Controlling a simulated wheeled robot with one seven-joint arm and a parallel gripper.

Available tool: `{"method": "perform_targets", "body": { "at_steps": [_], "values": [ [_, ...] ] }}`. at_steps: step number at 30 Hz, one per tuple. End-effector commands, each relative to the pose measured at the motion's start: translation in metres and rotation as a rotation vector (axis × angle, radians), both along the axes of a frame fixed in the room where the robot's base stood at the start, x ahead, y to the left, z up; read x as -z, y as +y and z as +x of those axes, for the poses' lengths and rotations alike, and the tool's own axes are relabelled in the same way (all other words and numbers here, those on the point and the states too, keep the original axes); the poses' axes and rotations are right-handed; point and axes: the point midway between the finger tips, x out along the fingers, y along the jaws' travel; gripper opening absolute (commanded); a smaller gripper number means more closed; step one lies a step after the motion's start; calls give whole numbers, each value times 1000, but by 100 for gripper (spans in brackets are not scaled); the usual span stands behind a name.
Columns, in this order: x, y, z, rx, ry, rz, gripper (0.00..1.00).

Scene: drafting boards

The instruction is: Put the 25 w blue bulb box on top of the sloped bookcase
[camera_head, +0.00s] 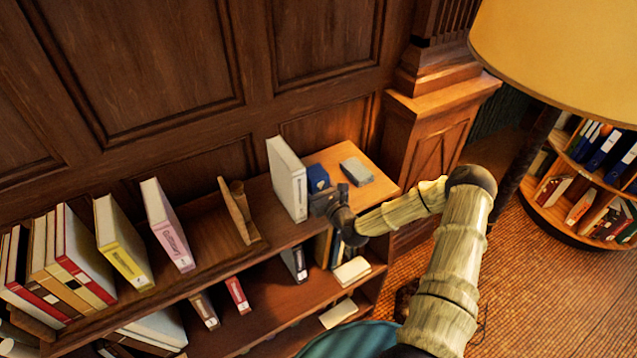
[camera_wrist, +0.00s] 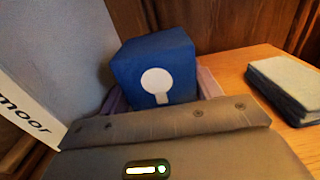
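The blue bulb box (camera_head: 318,178) is by the right end of the top board of the long wooden bookcase (camera_head: 222,258), close beside a white book. In the wrist view the box (camera_wrist: 155,65) shows a white bulb mark towards me. My gripper (camera_head: 326,192) is at the box. Its pinkish fingers (camera_wrist: 158,98) lie close along both sides of the box, but I cannot tell whether they press on it. The lower part of the box is hidden by my gripper, so I cannot see whether it touches the board. I cannot tell which bookcase is the sloped one.
A white book (camera_head: 288,178) stands left of the box. A grey book-like block (camera_head: 356,171) lies to its right, with bare board around it. A wooden bookend (camera_head: 238,212) and more books stand further left. A round bookcase (camera_head: 552,215) and a yellow lampshade (camera_head: 560,55) are at right.

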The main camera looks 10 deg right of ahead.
Motion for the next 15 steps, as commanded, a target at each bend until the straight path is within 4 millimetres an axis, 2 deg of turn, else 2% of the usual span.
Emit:
{"method": "perform_targets", "body": {
  "at_steps": [15],
  "values": [
    [-3,-8,0,13,0,0,76]
  ]
}}
